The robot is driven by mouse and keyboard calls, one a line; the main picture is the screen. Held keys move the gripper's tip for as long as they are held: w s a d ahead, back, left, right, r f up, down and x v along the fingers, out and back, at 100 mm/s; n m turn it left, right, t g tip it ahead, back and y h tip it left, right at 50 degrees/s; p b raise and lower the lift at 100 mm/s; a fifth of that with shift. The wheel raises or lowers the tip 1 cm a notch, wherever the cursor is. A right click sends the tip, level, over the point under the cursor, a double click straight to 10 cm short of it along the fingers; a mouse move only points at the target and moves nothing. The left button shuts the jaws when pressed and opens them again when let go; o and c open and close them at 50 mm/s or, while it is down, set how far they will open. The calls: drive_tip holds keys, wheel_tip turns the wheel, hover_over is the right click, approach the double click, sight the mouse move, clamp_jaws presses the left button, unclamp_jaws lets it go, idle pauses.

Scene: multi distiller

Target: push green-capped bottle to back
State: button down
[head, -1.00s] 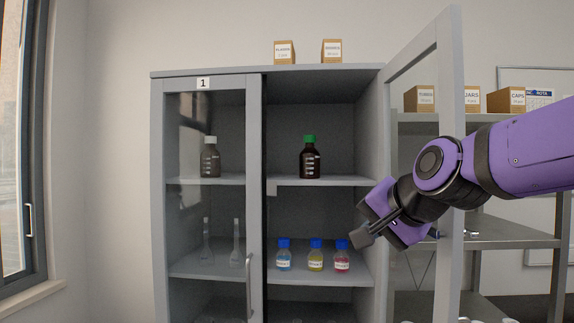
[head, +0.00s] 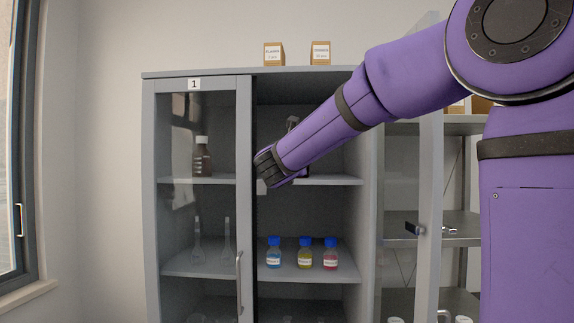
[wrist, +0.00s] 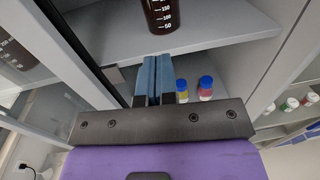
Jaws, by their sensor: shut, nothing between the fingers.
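The green-capped bottle's dark brown body with white graduation marks (wrist: 160,16) stands upright on the cabinet's upper shelf (wrist: 205,28) in the wrist view. Its cap is beyond the top of that frame. In the head view my arm covers nearly all of the bottle. My gripper (wrist: 155,60) has its two blue-grey fingers pressed together with nothing between them. The fingertips are just in front of the bottle, pointing at its lower part; a small strip of shelf shows between, and no contact is clear. In the head view the fingertips are hidden by my arm.
The left glass door (head: 200,220) is closed, with a brown white-capped bottle (head: 202,157) behind it. The right door (head: 425,240) stands open beside my arm. Several blue-capped bottles (head: 304,255) stand on the shelf below. Boxes (head: 320,52) sit on top.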

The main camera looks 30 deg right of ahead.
drive_tip(key=x, duration=1.3)
drive_tip(key=shift+w, duration=0.1)
drive_tip(key=shift+w+d, duration=0.1)
drive_tip(key=shift+d, duration=0.05)
